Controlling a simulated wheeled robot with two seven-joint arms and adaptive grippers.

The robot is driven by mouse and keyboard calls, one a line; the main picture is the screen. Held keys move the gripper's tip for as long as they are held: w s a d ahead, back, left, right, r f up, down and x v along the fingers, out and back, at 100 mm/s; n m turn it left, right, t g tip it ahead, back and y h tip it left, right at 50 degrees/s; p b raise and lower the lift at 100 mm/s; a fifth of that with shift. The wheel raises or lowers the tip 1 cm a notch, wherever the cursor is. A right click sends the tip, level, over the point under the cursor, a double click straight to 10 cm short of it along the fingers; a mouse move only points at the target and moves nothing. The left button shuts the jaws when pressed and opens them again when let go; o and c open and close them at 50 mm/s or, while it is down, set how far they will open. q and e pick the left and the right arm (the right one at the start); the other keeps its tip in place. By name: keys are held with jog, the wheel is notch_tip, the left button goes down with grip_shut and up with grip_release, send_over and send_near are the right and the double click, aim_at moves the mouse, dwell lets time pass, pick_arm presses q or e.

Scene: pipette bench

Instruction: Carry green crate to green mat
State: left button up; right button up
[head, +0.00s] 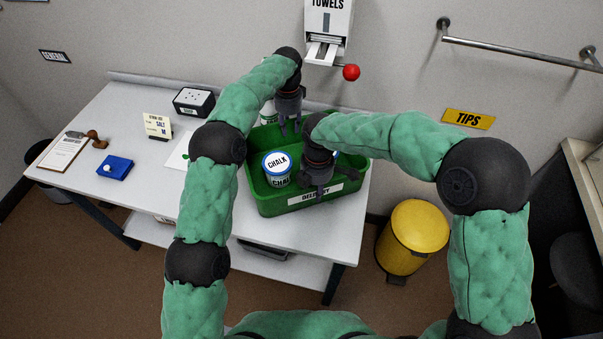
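The green crate (265,205), labelled "DELIVERY", stands on the right end of the white table. A white jar with a blue-rimmed lid marked "CHALK" (277,168) is inside it. My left gripper (291,125) points down at the crate's far side. My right gripper (318,188) points down at the crate's near side, close to the label. I cannot tell whether either gripper is closed on the crate, as the fingers are small and dark. I cannot make out a green mat; my arms hide part of the table.
On the white table (133,185) are a clipboard (63,152), a blue tray (115,168), a salt card (157,126) and a black box (194,102). A towel dispenser (328,25) hangs behind. A yellow bin (413,238) stands on the floor at right.

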jog(key=shift+r, duration=0.15)
pick_arm(q)
notch_tip(320, 180, up, 9)
jog(key=shift+r, duration=0.15)
pick_arm(e)
notch_tip(320, 180, up, 12)
dwell(0.4)
dwell(0.4)
